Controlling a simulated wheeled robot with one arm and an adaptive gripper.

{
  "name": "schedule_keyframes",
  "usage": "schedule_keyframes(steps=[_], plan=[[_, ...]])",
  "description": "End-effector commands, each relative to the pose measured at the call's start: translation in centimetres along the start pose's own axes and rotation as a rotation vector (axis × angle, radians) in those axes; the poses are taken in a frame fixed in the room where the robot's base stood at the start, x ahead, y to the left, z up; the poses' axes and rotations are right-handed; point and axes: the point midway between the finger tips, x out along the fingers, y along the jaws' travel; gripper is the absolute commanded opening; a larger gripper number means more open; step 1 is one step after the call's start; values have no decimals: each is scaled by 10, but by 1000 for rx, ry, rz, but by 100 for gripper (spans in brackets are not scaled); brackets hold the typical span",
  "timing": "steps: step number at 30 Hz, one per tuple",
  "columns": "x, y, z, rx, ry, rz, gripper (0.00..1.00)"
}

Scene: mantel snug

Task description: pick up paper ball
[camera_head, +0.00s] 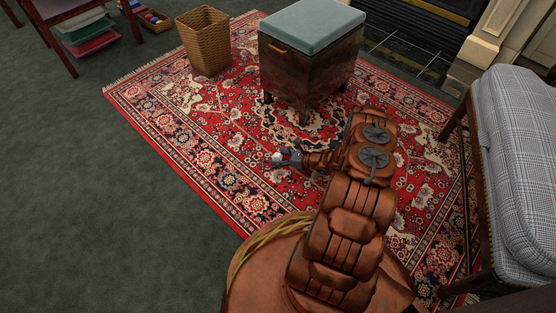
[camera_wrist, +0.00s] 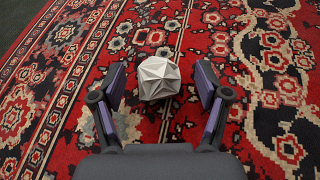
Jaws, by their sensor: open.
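The paper ball (camera_wrist: 158,78) is white and faceted and rests on the red patterned rug. In the wrist view it sits between my gripper's two open fingers, toward their tips, with a gap on each side. My gripper (camera_wrist: 160,88) is open and empty, low over the rug. In the head view my gripper (camera_head: 284,160) reaches out to the left from my arm, and the paper ball (camera_head: 276,157) shows as a small white spot at its tip.
A box stool (camera_head: 310,70) with a teal cushion stands on the rug (camera_head: 190,130) behind my gripper. A wicker basket (camera_head: 205,42) stands at the back left. A checked armchair (camera_head: 515,150) is at the right. The green carpet (camera_head: 100,200) on the left is clear.

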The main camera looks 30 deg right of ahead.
Motion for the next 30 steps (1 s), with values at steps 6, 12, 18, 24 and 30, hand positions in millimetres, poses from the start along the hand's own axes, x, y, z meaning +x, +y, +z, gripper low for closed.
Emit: schedule_keyframes(steps=[6,12,18,24,30], plan=[[1,0,0,0,0,0,75],[1,0,0,0,0,0,61],[1,0,0,0,1,0,40],[1,0,0,0,1,0,34],[1,0,0,0,1,0,33]])
